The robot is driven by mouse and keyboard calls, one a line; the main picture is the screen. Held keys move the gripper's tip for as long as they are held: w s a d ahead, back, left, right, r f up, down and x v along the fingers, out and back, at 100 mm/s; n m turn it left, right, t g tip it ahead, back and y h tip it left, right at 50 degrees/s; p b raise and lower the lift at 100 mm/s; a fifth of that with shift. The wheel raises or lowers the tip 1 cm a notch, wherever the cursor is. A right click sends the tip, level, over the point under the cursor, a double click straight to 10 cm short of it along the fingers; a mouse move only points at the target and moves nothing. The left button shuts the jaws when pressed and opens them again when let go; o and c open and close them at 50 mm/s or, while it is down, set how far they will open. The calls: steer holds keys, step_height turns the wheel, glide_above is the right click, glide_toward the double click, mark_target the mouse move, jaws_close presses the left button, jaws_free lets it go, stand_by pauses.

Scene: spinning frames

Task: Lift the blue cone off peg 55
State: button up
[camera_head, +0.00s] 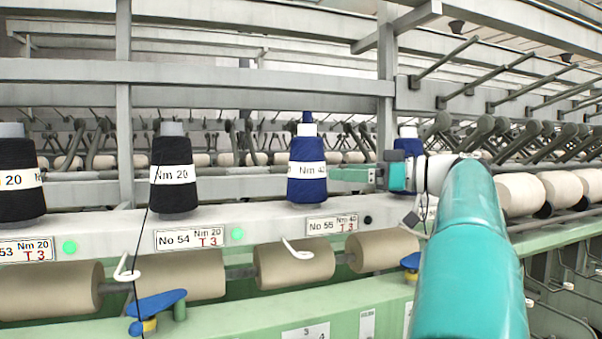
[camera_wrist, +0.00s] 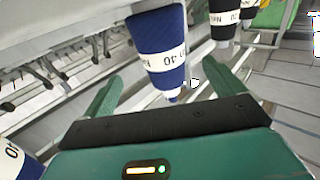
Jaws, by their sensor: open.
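The blue cone (camera_head: 307,185) stands upright on the rail above the label "No 55" (camera_head: 332,224), with a white paper band and a narrow blue top. My gripper (camera_head: 336,180) is open and level, just right of the cone, its fingers pointing left at it. In the wrist view the blue cone (camera_wrist: 160,30) appears upside down in line with the gap between the open fingers of my gripper (camera_wrist: 178,72). Its narrow tip reaches toward the palm. I see no finger closed on it, and I cannot tell whether the fingertips reach past its side.
Black cones (camera_head: 174,180) stand to the left above label "No 54" (camera_head: 189,236). Another blue cone (camera_head: 408,146) stands behind my gripper, partly hidden. A grey upright post (camera_head: 386,90) and horizontal beams rise behind. Beige rollers (camera_head: 294,260) lie below the rail.

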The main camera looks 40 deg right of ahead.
mark_target(324, 170)
steer(key=x, duration=0.4)
steer(key=shift+w+a, duration=0.1)
steer(key=shift+w, duration=0.2)
steer(key=shift+a, duration=0.15)
steer(key=x, duration=0.5)
steer(key=shift+a, duration=0.1)
steer(key=shift+s, duration=0.1)
steer(key=c, duration=1.4)
